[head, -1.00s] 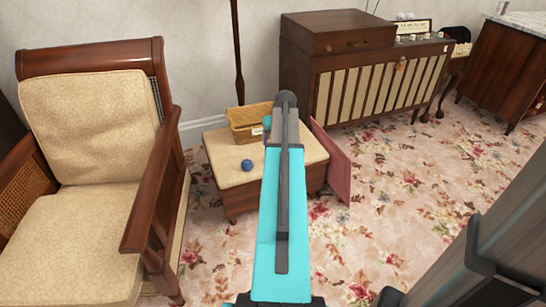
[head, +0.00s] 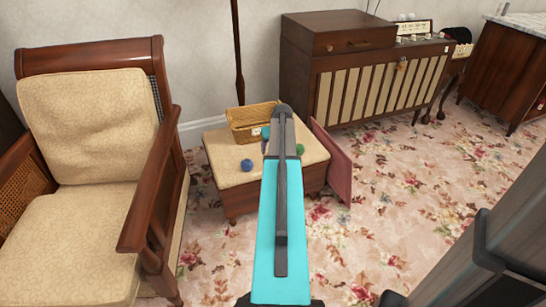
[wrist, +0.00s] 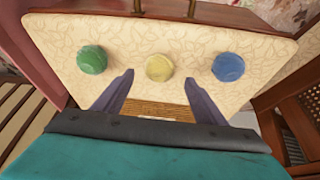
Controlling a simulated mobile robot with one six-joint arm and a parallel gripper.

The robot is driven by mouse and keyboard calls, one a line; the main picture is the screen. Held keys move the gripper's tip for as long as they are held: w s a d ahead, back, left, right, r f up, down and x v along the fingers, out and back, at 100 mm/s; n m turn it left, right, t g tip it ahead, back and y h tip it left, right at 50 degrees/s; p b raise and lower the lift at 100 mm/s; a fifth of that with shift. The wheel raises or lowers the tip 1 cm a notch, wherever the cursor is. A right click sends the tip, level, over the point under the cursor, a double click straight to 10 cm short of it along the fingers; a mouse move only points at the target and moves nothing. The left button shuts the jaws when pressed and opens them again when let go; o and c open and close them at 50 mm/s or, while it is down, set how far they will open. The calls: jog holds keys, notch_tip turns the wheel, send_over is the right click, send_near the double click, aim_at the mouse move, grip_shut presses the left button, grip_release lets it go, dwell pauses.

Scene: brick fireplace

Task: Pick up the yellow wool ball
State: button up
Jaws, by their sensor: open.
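The yellow wool ball (wrist: 159,68) sits on the cream padded top of a stool (wrist: 255,45) in the wrist view, between a green ball (wrist: 91,59) on the left and a blue ball (wrist: 228,67) on the right. My gripper (wrist: 160,79) is open and empty. Its fingertips lie to either side of the yellow ball's near edge in the picture; the gap in height cannot be told. In the head view my arm hides the yellow ball, while the blue ball (head: 246,165) and green ball (head: 300,149) show beside the arm.
A wicker basket (head: 250,122) stands on the back of the stool (head: 228,172). A wooden armchair (head: 90,130) is close on the left. A reddish panel (head: 332,160) stands at the stool's right side. A wooden cabinet (head: 350,75) is behind. Carpet to the right is free.

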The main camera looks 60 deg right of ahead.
jog(key=shift+f, duration=0.1)
jog(key=shift+b+x, duration=1.05)
jog(key=shift+x, duration=1.5)
jog(key=shift+s, duration=0.1)
jog(key=c, duration=1.1)
